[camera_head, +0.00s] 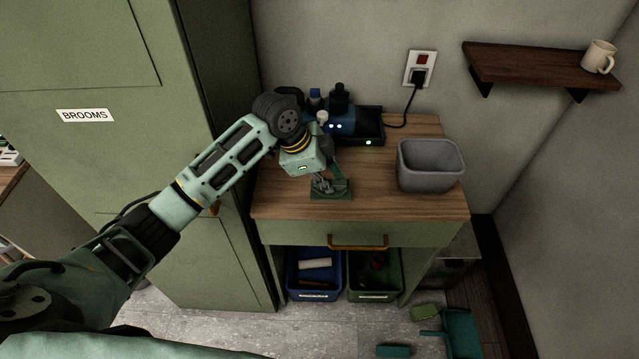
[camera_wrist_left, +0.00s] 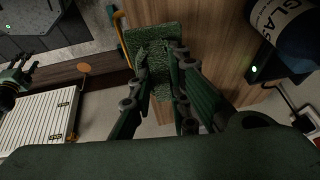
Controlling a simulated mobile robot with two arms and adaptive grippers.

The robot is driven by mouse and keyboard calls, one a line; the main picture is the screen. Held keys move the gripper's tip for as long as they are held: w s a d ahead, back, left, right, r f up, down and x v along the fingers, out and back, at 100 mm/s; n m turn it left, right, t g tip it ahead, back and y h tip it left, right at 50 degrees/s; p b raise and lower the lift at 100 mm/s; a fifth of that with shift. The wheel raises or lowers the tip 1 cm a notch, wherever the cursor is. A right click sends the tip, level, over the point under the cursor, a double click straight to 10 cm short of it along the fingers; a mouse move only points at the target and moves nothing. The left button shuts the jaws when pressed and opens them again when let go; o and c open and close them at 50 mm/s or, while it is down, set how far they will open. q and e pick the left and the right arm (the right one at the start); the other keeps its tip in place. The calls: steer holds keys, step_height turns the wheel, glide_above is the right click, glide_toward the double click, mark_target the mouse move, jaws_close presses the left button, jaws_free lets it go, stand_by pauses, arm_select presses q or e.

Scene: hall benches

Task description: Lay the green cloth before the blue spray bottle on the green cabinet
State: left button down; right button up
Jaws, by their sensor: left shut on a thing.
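My left gripper (camera_head: 331,187) reaches over the wooden top of the green cabinet (camera_head: 285,200), pointing down. It is shut on the green cloth (camera_head: 344,194), a flat rectangle. In the left wrist view the cloth (camera_wrist_left: 150,45) shows between and beyond the fingertips (camera_wrist_left: 163,82). I cannot tell whether the cloth touches the top. A blue bottle with a white label reading "GLAS" (camera_wrist_left: 288,28) stands at the upper right there. In the head view bottle tops (camera_head: 315,97) show behind my wrist, partly hidden. What looks like my right gripper (camera_wrist_left: 15,78) is small and dark at the left wrist view's edge.
A grey bin (camera_head: 430,168) stands on the cabinet's right. A black device (camera_head: 370,128) with lights is at the back, its cord running to a wall socket (camera_head: 420,68). A tall green locker (camera_head: 110,160) borders the left. Blue (camera_head: 313,284) and green (camera_head: 375,284) crates sit below.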

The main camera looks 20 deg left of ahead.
mark_target(317, 190)
arm_select(q)
steer(key=shift+w+a+f, duration=0.2)
steer(key=shift+a+f, duration=0.15)
steer(key=shift+a, duration=0.25)
steer(key=shift+w+a+f, duration=0.15)
steer(key=shift+a+f, duration=0.15)
steer(key=shift+a, duration=0.25)
steer(key=shift+a+f, duration=0.2)
step_height(317, 190, down, 3)
steer(key=shift+f+p, duration=0.1)
steer(key=shift+p, duration=0.8)
steer(key=shift+f, duration=0.45)
arm_select(e)
steer(key=shift+s+d+r, duration=0.15)
steer(key=shift+s+r, duration=0.15)
steer(key=shift+r, duration=0.25)
steer(key=shift+s+d+r, duration=0.1)
steer(key=shift+s+r, duration=0.15)
steer(key=shift+r, duration=0.25)
arm_select(q)
steer(key=c, duration=1.7)
jaws_free()
steer(key=shift+o, duration=0.2)
arm_select(e)
steer(key=shift+w, duration=0.1)
